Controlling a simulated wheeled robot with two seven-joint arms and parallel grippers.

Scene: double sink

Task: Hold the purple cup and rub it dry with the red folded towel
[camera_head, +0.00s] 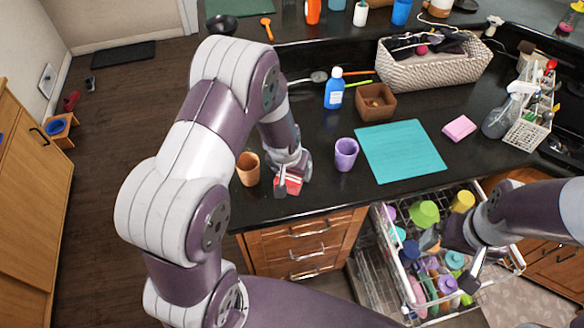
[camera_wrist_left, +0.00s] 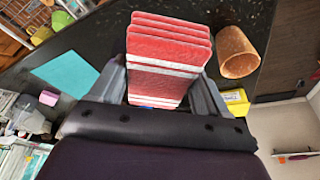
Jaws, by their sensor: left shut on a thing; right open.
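The purple cup (camera_head: 346,153) stands upright on the dark counter, left of the teal mat, with no gripper touching it. My left gripper (camera_head: 289,176) is shut on the red folded towel (camera_head: 291,186) near the counter's front edge, left of the cup and apart from it. In the left wrist view the towel (camera_wrist_left: 170,45) shows as red and white layers between the fingers (camera_wrist_left: 165,85). I do not make out the purple cup in that view. My right gripper (camera_head: 455,260) is open above the pulled-out dish rack, well away from the cup.
An orange-brown cup (camera_head: 248,169) stands just left of the towel. The teal mat (camera_head: 401,151), pink sponge (camera_head: 459,128), blue bottle (camera_head: 334,89), brown bowl (camera_head: 376,102) and woven basket (camera_head: 437,67) are on the counter. The dish rack (camera_head: 386,218) holds several colourful dishes.

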